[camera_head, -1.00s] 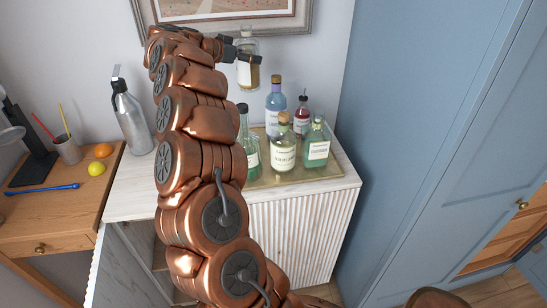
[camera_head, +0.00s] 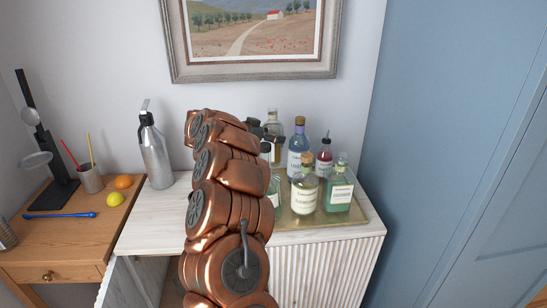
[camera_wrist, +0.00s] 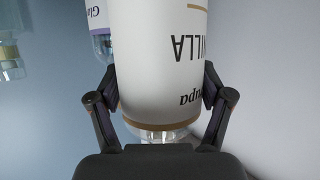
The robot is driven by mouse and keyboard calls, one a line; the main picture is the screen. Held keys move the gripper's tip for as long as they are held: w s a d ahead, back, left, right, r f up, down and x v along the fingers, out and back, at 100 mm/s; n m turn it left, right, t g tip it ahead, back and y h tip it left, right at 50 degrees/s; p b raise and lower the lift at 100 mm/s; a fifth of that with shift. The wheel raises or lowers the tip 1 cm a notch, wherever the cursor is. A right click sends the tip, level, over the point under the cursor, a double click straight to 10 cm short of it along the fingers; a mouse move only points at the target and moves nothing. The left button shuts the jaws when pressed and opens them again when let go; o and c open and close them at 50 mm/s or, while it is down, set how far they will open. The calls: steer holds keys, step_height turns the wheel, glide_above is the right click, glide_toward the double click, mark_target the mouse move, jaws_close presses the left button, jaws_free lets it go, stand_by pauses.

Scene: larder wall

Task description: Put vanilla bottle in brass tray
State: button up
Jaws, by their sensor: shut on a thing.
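My gripper (camera_head: 267,132) is shut on the vanilla bottle (camera_head: 273,118), a clear bottle at the back left of the brass tray (camera_head: 300,223). In the wrist view my gripper (camera_wrist: 159,85) has a finger on each side of the vanilla bottle (camera_wrist: 160,55), whose white label reads upside down. The bottle looks upright. Its base is hidden behind my arm and other bottles, so I cannot tell whether it touches the tray.
On the tray stand a blue bottle (camera_head: 299,150), a red bottle (camera_head: 324,157), a pale-labelled bottle (camera_head: 305,193), a green bottle (camera_head: 339,194) and another partly hidden green one (camera_head: 274,192). A steel bottle (camera_head: 154,152) stands left on the cabinet.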

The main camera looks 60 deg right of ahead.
steer(key=shift+f+p, duration=0.55)
steer(key=shift+f, duration=3.55)
steer(key=o, duration=1.7)
steer(key=shift+f, duration=0.2)
steer(key=shift+o, duration=0.2)
steer(key=shift+r, duration=0.1)
steer(key=b+v, duration=0.3)
steer(key=v, duration=0.9)
